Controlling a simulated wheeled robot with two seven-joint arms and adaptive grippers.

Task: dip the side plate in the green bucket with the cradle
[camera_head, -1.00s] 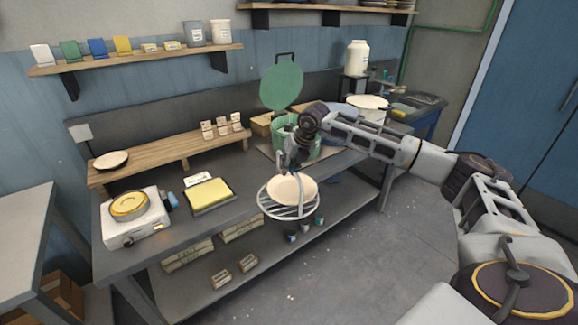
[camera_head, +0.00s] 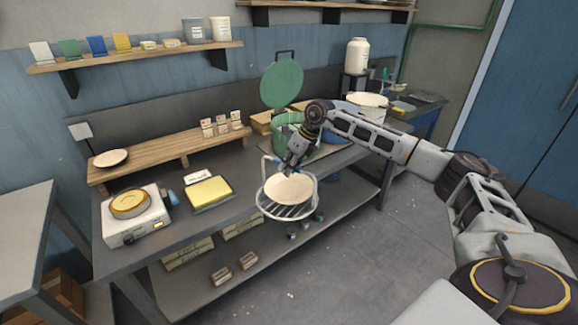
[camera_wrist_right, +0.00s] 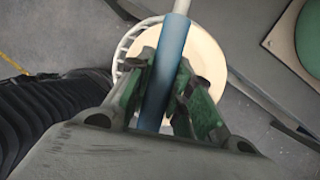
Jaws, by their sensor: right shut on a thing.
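My right gripper (camera_head: 293,160) is shut on the blue handle of the wire cradle (camera_head: 290,211). The blue handle (camera_wrist_right: 165,70) runs between the fingers in the right wrist view. The cream side plate (camera_head: 289,188) lies in the cradle, which hangs in the air at the bench's front edge. The plate (camera_wrist_right: 207,62) also shows below the fingers in the wrist view. The green bucket (camera_head: 283,137) stands on the bench just behind my right gripper, partly hidden by it. Its round green lid (camera_head: 281,84) stands raised behind it. My left gripper is not in view.
A hot plate (camera_head: 132,215) and a yellow pad in a tray (camera_head: 208,192) sit on the bench to the left. Another plate (camera_head: 111,158) lies on the wooden riser (camera_head: 165,160). A white pot (camera_head: 367,106) stands at the back right. The floor at right is clear.

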